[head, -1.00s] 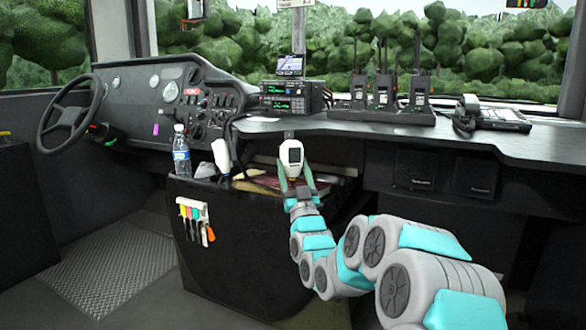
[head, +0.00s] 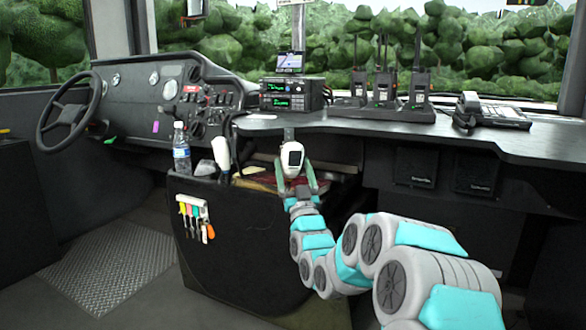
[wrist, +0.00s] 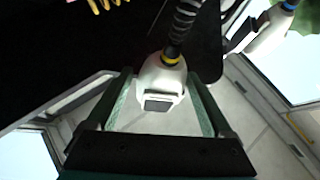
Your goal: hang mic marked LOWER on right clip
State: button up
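A white mic (head: 292,159) with a dark face panel is between the fingers of my gripper (head: 296,176), just below the front edge of the dash shelf. In the wrist view this mic (wrist: 160,84) has a yellow ring and a black coiled cord. The fingers of my gripper (wrist: 161,108) stand apart on either side of it, with a gap at the right. A small grey clip (head: 289,132) is at the shelf edge just above the mic; whether they touch is unclear. A second white mic (head: 221,152) is to the left. It has a blue ring in the wrist view (wrist: 268,30). No marking is readable.
A radio unit (head: 292,95) sits on the shelf (head: 350,125). Handheld radios (head: 383,88) stand in chargers to its right, then a desk phone (head: 490,112).

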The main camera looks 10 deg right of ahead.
jog(key=shift+o, duration=0.9)
jog(key=shift+f, duration=0.1)
